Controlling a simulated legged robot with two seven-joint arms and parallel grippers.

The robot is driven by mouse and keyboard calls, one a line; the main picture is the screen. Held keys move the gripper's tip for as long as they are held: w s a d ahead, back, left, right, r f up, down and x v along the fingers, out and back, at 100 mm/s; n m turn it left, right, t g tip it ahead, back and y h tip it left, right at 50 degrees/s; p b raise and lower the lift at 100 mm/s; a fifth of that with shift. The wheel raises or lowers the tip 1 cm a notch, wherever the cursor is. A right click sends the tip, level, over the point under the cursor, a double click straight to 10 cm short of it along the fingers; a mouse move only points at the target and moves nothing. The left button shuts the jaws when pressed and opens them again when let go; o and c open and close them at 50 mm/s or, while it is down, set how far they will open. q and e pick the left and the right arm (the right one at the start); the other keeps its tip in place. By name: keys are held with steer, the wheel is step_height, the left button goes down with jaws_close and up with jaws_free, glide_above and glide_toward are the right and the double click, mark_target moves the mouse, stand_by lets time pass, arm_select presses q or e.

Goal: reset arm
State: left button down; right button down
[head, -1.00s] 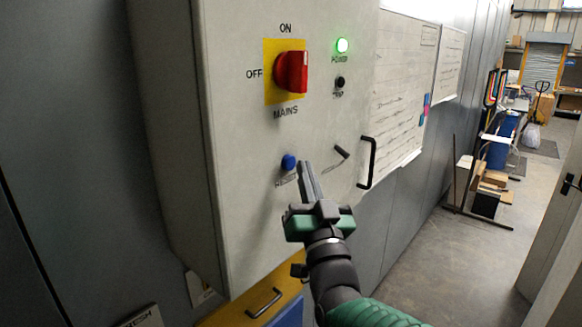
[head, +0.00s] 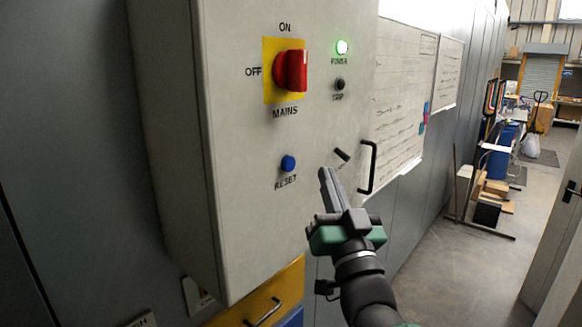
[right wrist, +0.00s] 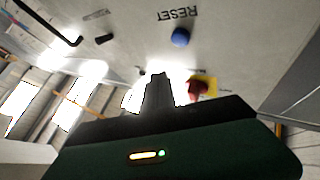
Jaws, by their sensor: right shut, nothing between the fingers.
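A grey control box (head: 240,200) hangs on the wall in the head view. Its blue RESET button (head: 288,163) is uncovered and shows also in the right wrist view (right wrist: 180,37). The red mains switch (head: 291,71) sits on a yellow plate above it. The green POWER lamp (head: 342,47) is lit, and the TRIP lamp (head: 340,84) below it is dark. My right gripper (head: 325,175) is shut and empty, to the right of the button and apart from it. Its shut fingers show also in the right wrist view (right wrist: 158,92). My left gripper is not in view.
A black door handle (head: 368,167) and a small dark latch (head: 341,154) stand out from the box near my right fingers. A yellow drawer-like panel with a handle (head: 263,313) is below. Open floor (head: 445,255) lies to the right.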

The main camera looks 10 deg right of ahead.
step_height(320, 180, down, 31)
steer(key=n+g+b, duration=0.2)
steer(key=g+b, duration=0.2)
steer(key=g, duration=0.6)
steer(key=s+d+f+g+b, duration=0.1)
steer(key=s+f+g, duration=0.4)
steer(key=s+f, duration=0.5)
steer(key=s+d+f+g+b, duration=0.1)
steer(key=s+f+g+b, duration=0.1)
steer(key=s+f+g, duration=0.4)
steer(key=s+f, duration=0.4)
steer(key=f, duration=0.5)
steer(key=shift+s+d+f+n+b, duration=0.15)
steer(key=shift+d+f+n+b, duration=0.15)
steer(key=shift+f, duration=0.1)
